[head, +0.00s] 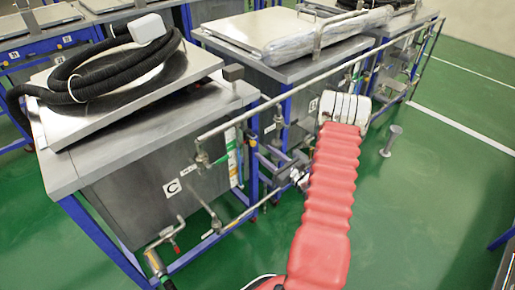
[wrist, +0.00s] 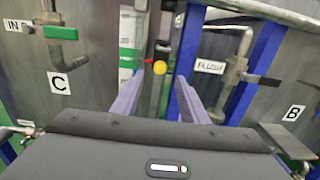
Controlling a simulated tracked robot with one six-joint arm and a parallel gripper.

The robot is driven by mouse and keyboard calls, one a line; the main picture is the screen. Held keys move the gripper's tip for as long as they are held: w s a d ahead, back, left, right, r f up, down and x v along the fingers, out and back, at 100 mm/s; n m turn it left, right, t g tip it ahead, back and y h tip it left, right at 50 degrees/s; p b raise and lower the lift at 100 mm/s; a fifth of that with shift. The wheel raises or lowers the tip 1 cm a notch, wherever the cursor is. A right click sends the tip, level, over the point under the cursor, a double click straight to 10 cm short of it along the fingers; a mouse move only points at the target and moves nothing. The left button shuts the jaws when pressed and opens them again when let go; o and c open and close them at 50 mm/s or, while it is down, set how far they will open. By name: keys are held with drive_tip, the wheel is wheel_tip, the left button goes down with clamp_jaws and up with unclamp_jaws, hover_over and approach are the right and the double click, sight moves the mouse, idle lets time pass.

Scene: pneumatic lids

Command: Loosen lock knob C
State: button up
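A C label (wrist: 58,82) is on the steel tank at left in the wrist view; it also shows in the head view (head: 173,188). A small round yellow knob (wrist: 160,67), with a red part at its left, is near the upright frame between tanks C and B. I cannot tell for certain that it is lock knob C. My gripper (wrist: 160,78) is open, its two purple-grey fingers apart, pointing towards the yellow knob, which shows between the tips. Nothing is held. The remaining distance is unclear. In the head view my gripper cannot be made out behind my red-sleeved arm.
A green-handled valve (wrist: 60,33) is at upper left and a FLUSH valve (wrist: 238,60) at right in the wrist view. A blue upright (wrist: 190,55) stands close to the right finger. A long rail (head: 320,77) runs along the tanks. Green floor at right is mostly clear.

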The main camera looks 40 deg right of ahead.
sight(254, 145)
drive_tip(key=shift+w+a, duration=0.15)
drive_tip(key=shift+w, duration=2.6)
clamp_jaws()
